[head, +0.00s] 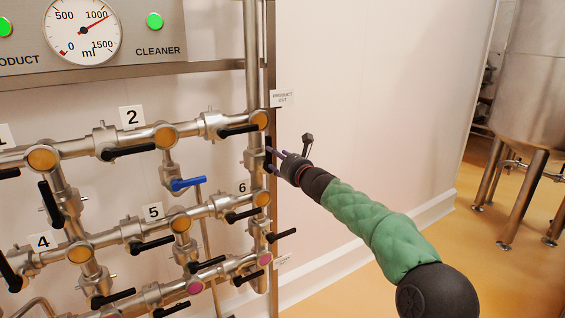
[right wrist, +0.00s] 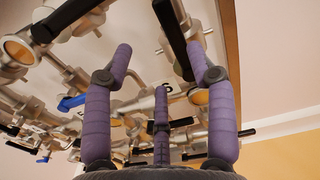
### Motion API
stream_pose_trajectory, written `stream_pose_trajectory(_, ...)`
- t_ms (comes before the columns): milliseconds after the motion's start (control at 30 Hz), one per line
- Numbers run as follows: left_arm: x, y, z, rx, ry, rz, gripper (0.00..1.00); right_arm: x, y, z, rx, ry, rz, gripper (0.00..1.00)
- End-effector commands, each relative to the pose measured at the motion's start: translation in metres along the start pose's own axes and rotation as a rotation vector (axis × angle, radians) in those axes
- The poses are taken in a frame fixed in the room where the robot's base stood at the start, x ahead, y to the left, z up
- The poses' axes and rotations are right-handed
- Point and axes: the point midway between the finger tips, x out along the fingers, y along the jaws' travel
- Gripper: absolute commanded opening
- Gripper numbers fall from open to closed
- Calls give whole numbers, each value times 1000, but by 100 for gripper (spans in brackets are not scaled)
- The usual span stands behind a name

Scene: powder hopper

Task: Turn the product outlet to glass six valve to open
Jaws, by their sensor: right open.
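A vertical steel pipe (head: 254,178) at the right end of the manifold runs from the "PRODUCT OUT" label (head: 283,98) level down to the row with label 6 (head: 242,187). My right gripper (head: 274,158) is beside this pipe with its fingers pointing at it. In the right wrist view its purple fingers (right wrist: 160,70) are spread. A black valve handle (right wrist: 172,38) lies between the two upper fingers, pointing away from the camera; I cannot tell if they touch it. In the head view the fingers partly hide this handle. My left gripper is out of view.
Nearby are a black handle (head: 238,130) above, a blue handle (head: 188,184) to the left, and black handles near label 6 (head: 243,215) and below (head: 282,235). A gauge panel (head: 84,30) is above. The wall right of the pipes is clear.

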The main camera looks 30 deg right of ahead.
Motion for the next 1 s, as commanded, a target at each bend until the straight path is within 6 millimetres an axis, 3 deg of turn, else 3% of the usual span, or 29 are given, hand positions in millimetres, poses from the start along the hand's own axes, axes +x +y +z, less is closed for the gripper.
stream_pose_trajectory(333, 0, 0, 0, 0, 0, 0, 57, -27, 0, 0, 0, 0, 1, 57)
stream_pose_trajectory(1000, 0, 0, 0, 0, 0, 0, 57, -29, 0, 0, 0, 1, 1, 57)
